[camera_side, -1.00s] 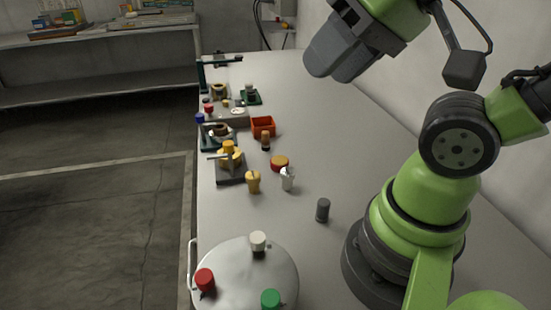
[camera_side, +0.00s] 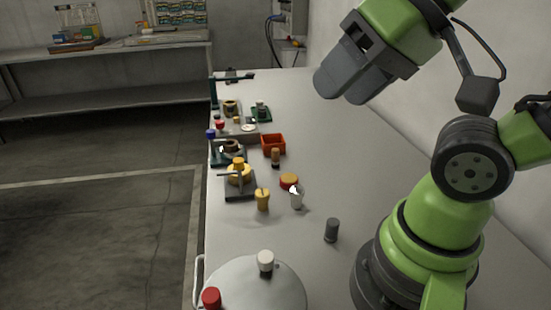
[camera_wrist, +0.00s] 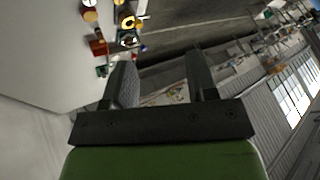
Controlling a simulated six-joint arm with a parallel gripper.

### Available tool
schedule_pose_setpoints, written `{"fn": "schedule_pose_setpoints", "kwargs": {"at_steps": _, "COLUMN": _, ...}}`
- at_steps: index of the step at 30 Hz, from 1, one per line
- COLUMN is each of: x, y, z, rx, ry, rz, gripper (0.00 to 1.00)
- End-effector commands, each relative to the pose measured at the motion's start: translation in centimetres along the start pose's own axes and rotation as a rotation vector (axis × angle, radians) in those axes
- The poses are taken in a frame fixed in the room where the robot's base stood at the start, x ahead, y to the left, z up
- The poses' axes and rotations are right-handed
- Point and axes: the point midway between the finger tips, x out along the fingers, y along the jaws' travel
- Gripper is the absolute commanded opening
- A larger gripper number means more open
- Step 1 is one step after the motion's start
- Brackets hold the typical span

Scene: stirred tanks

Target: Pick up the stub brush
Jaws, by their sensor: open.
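A short brown-topped piece with a dark lower end (camera_side: 275,157) stands upright on the grey table in the side view, just in front of an orange-red bin. It looks most like the stub brush, but it is too small to be sure. My gripper (camera_side: 343,84) is high above the table, to the right of and well apart from this piece. In the wrist view my gripper (camera_wrist: 160,60) shows two separated fingers with nothing between them. The small items there are too tilted and small for me to pick out the brush.
The orange-red bin (camera_side: 273,143), a yellow cup (camera_side: 262,200), a clear vessel (camera_side: 297,198), a red-rimmed disc (camera_side: 289,181) and a dark grey cylinder (camera_side: 331,231) stand nearby. A large metal tank lid (camera_side: 245,285) is in front. The table's right side is mostly clear.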

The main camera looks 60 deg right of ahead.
Motion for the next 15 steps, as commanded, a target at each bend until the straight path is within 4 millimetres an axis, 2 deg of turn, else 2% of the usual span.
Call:
{"fn": "schedule_pose_setpoints", "kwargs": {"at_steps": 4, "x": 0.2, "y": 0.0, "z": -0.7, "rx": 0.052, "ry": -0.006, "rz": 0.012, "gripper": 0.52}}
{"fn": "schedule_pose_setpoints", "kwargs": {"at_steps": 7, "x": 0.8, "y": 0.0, "z": -2.4, "rx": 0.204, "ry": -0.02, "rz": 0.045, "gripper": 0.52}}
{"fn": "schedule_pose_setpoints", "kwargs": {"at_steps": 11, "x": 2.8, "y": 0.5, "z": -6.3, "rx": 0.544, "ry": -0.037, "rz": 0.121, "gripper": 0.52}}
{"fn": "schedule_pose_setpoints", "kwargs": {"at_steps": 15, "x": 6.1, "y": 2.3, "z": -10.6, "rx": 0.958, "ry": -0.028, "rz": 0.216, "gripper": 0.52}}
